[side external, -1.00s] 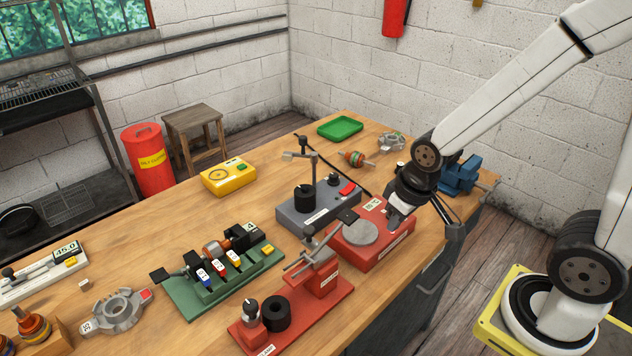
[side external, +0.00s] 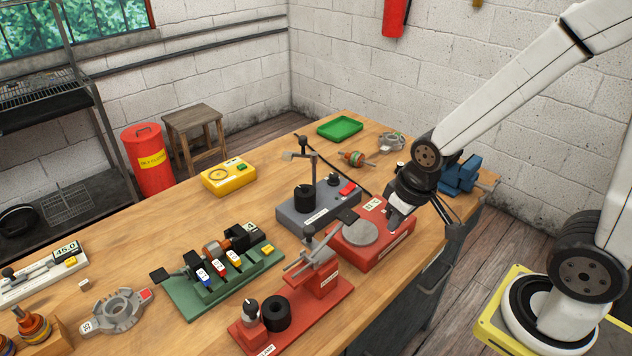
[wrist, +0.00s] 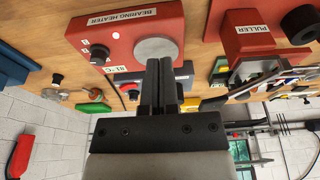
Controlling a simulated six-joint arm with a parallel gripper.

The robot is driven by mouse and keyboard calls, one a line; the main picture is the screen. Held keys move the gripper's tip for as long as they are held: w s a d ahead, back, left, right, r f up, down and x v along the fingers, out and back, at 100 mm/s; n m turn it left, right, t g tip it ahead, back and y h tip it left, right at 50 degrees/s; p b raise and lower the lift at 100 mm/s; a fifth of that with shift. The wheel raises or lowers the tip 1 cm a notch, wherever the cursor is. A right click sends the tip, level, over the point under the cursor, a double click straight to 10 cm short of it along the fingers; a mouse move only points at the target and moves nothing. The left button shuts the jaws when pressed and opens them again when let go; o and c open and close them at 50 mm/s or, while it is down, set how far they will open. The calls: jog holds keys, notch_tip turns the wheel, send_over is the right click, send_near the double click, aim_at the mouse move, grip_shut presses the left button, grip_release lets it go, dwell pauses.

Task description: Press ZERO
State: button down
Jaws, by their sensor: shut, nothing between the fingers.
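No lettering reading ZERO is legible in any view. Two small yellow buttons show in the side view: one (side external: 71,262) beside the 45.0 display (side external: 66,250) on the long white gauge at far left, and one (side external: 267,249) beside the display (side external: 249,227) on the green test bench. I cannot tell which is ZERO. My gripper (side external: 392,222) is shut and empty, low by the right end of the red bearing heater; whether it touches is unclear. In the wrist view my shut gripper (wrist: 161,62) shows below the heater's round plate (wrist: 155,48).
The red puller (side external: 300,305) and grey press-like stand (side external: 318,205) stand near the heater (side external: 372,250). A yellow meter (side external: 228,177), green tray (side external: 340,128) and blue vise (side external: 462,176) lie farther back. Bare bench lies left of the yellow meter.

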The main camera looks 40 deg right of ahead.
jog(key=shift+r, duration=0.1)
notch_tip(320, 180, up, 5)
jog(key=n+t+h, duration=0.4)
jog(key=n+t, duration=0.2)
jog(key=n, duration=1.6)
send_over(268, 251)
jog(key=shift+f, duration=2.95)
jog(key=shift+f, duration=0.15)
jog(key=shift+f, duration=4.25)
